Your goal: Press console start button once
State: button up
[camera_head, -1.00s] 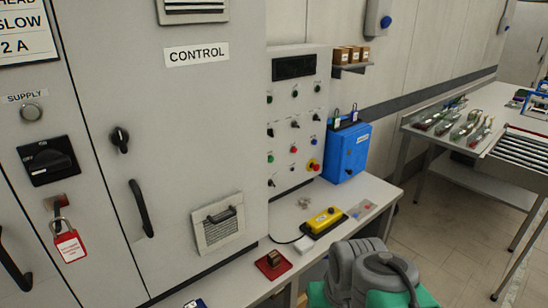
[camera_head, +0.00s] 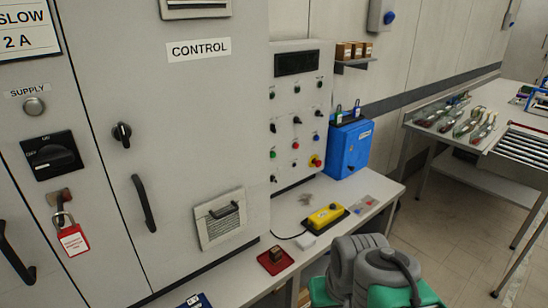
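The grey console (camera_head: 302,110) stands upright at the back of the bench, right of the tall cabinet. It has a dark display (camera_head: 297,63) and rows of small buttons and knobs. A green button (camera_head: 272,155) is in its lower left. A red button (camera_head: 295,146) and a blue button (camera_head: 317,138) sit to its right. A red mushroom button with a yellow base (camera_head: 316,161) is at the lower right. The button labels are too small to read, so I cannot tell which is start. My gripper is not in view; grey links of my arm show at the bottom.
The bench (camera_head: 290,212) holds a yellow box (camera_head: 325,216) and a red pad (camera_head: 276,261) with a small brown block. A blue box (camera_head: 348,150) stands right of the console. The CONTROL cabinet (camera_head: 165,120) is at left. A table (camera_head: 470,170) with a roller section is at right.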

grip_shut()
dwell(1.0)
